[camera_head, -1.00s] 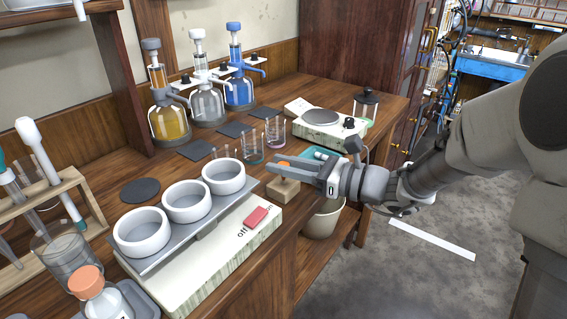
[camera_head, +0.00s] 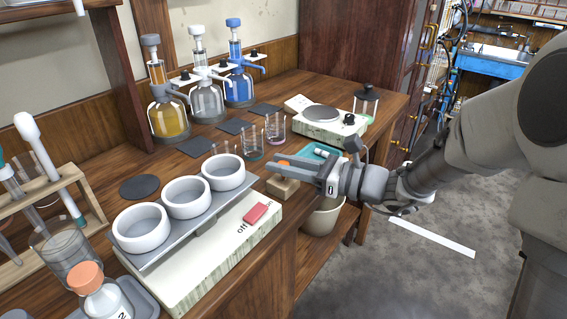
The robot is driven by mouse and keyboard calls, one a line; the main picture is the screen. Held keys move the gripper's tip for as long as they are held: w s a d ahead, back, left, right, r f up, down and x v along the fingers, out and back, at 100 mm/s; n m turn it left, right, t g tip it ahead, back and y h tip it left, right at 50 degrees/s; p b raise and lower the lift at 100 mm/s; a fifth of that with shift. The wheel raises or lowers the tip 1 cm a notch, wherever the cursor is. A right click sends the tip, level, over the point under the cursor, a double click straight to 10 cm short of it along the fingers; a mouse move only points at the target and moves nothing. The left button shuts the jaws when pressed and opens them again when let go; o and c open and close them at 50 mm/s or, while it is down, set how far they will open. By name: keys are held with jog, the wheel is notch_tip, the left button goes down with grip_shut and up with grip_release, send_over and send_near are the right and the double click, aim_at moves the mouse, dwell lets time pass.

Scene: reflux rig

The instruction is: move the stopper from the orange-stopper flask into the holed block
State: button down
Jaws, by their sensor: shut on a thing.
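My gripper (camera_head: 285,170) is at the wooden block (camera_head: 283,188) near the front edge of the bench, right of the white crucibles. It is shut on a small orange-topped stopper (camera_head: 284,163), directly above or in the block. The fingers hide the stopper's lower part and the block's top, so I cannot tell how deep it sits.
Three white crucibles (camera_head: 187,197) sit on a grey rack over a pale device with a red switch (camera_head: 256,212). A teal tray (camera_head: 318,151) and a hotplate (camera_head: 325,121) lie behind my gripper. A bin (camera_head: 323,216) stands below the bench edge.

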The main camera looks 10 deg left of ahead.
jog(key=shift+f, duration=0.25)
jog(key=shift+f+b, duration=0.5)
jog(key=shift+b, duration=0.05)
jog(key=shift+f, duration=0.15)
jog(key=c, duration=0.6)
grip_release()
jog(key=shift+r+p, duration=2.65)
jog(key=shift+r, duration=0.4)
